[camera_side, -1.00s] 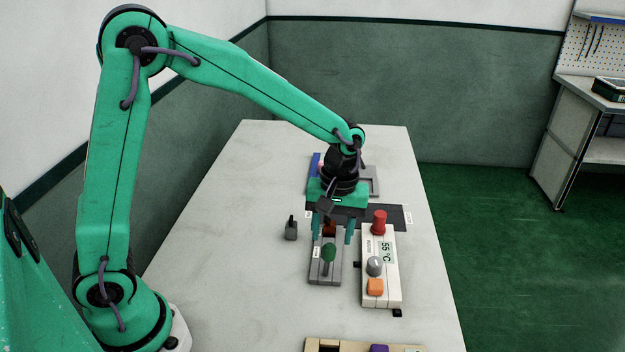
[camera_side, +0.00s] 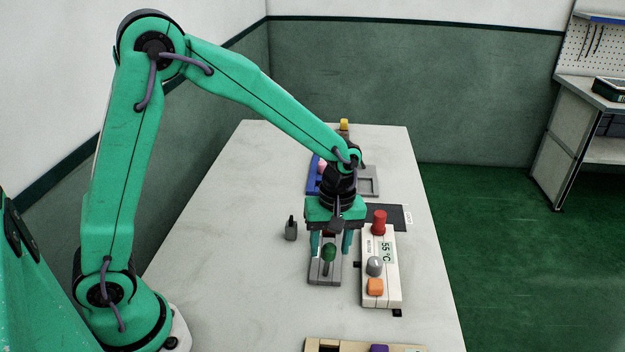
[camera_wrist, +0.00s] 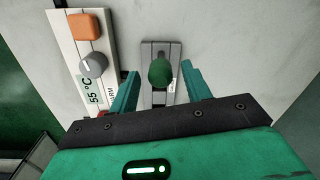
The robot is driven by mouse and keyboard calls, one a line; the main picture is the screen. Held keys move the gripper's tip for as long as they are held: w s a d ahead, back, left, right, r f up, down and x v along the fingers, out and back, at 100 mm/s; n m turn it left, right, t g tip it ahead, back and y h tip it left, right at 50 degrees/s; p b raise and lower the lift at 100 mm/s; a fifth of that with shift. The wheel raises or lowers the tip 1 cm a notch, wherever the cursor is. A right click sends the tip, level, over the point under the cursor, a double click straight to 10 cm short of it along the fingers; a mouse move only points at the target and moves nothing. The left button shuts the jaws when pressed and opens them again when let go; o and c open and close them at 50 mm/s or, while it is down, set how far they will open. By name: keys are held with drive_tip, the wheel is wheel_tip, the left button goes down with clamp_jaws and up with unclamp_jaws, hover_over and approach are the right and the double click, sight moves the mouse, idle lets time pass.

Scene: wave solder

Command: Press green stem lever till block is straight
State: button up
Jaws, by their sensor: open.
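The green stem lever (camera_side: 329,253) has a rounded green knob on a stem and stands on a grey base plate (camera_side: 318,278). In the wrist view the green knob (camera_wrist: 161,72) shows between my two fingers, a little beyond their tips. My gripper (camera_side: 331,251) is open and points down over the far part of the grey base, its fingers on either side. It also shows in the wrist view (camera_wrist: 160,76) with nothing held. A reddish-brown block behind the lever is mostly hidden by my gripper, so its tilt cannot be told.
Right of the lever is a white control box (camera_side: 391,285) with a red knob (camera_side: 379,222), a grey dial (camera_side: 375,266), an orange button (camera_side: 375,287) and a "55 °C" display. A small dark switch (camera_side: 291,229) stands left. The table's left side is clear.

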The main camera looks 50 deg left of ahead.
sight(328, 258)
drive_tip(key=shift+s+a+f, duration=0.1)
drive_tip(key=shift+s+f, duration=0.05)
drive_tip(key=shift+f, duration=2.15)
clamp_jaws()
